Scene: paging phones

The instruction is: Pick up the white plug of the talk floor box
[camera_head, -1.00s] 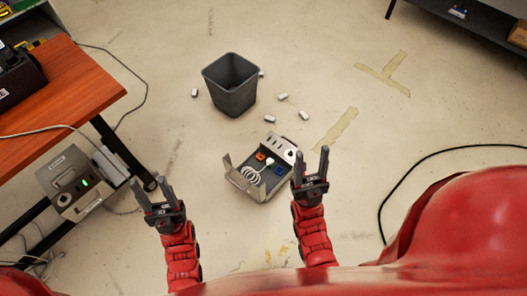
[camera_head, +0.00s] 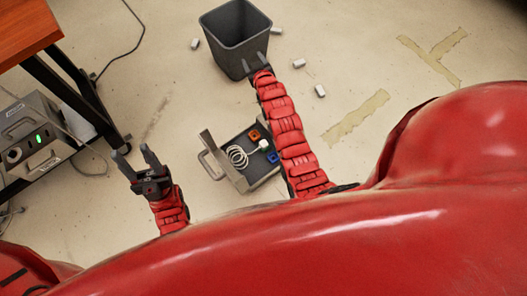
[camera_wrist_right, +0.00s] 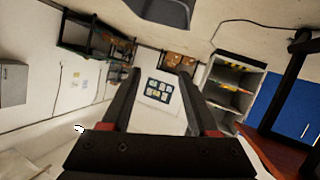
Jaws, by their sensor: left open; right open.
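An open grey floor box (camera_head: 211,146) lies on the floor in the head view, with a coiled white cord (camera_head: 237,157), an orange part (camera_head: 254,134) and a blue part (camera_head: 272,158) inside. A small white piece (camera_head: 264,145), seemingly the white plug, sits at the cord's end between them. I cannot read which box is the talk one. My right arm hides the box's right side. My right gripper (camera_head: 258,63) is open, beyond the box, in front of the bin. Its fingers (camera_wrist_right: 157,92) are apart and empty in the right wrist view. My left gripper (camera_head: 134,157) is open and empty, left of the box.
A dark waste bin (camera_head: 236,42) stands behind the box, with several small white pieces (camera_head: 299,63) around it. A second grey box (camera_head: 28,133) with a green light is at the left, near the brown table (camera_head: 25,30). Tape (camera_head: 357,117) marks clear floor at right.

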